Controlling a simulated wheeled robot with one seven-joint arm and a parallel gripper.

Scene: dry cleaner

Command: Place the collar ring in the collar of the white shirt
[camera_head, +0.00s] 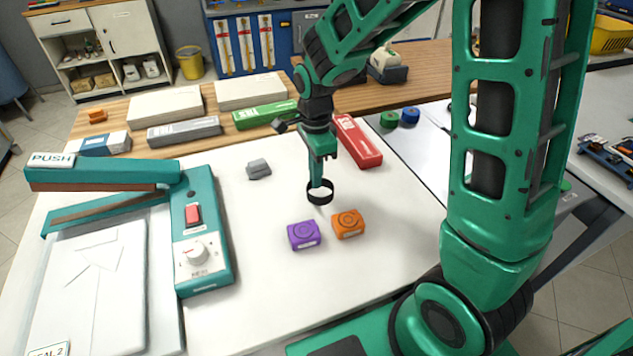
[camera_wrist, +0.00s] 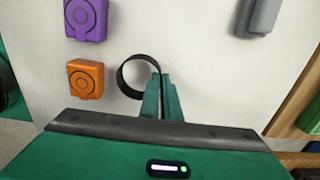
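The collar ring (camera_head: 320,192) is a black open band. My gripper (camera_head: 320,184) is shut on the ring's edge and holds it over the white table, behind the purple and orange boxes. In the wrist view the fingertips (camera_wrist: 161,90) pinch the ring (camera_wrist: 127,73) on its right side. The white shirt (camera_head: 92,305) lies folded flat on the bed of the green press at the left, its collar (camera_head: 98,255) toward the press arm. The shirt is outside the wrist view.
The green press (camera_head: 110,175) has a raised arm marked PUSH and a control box (camera_head: 203,245) between gripper and shirt. A purple box (camera_head: 304,235), an orange box (camera_head: 348,223) and a grey block (camera_head: 258,169) stand on the table. Long boxes line the back.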

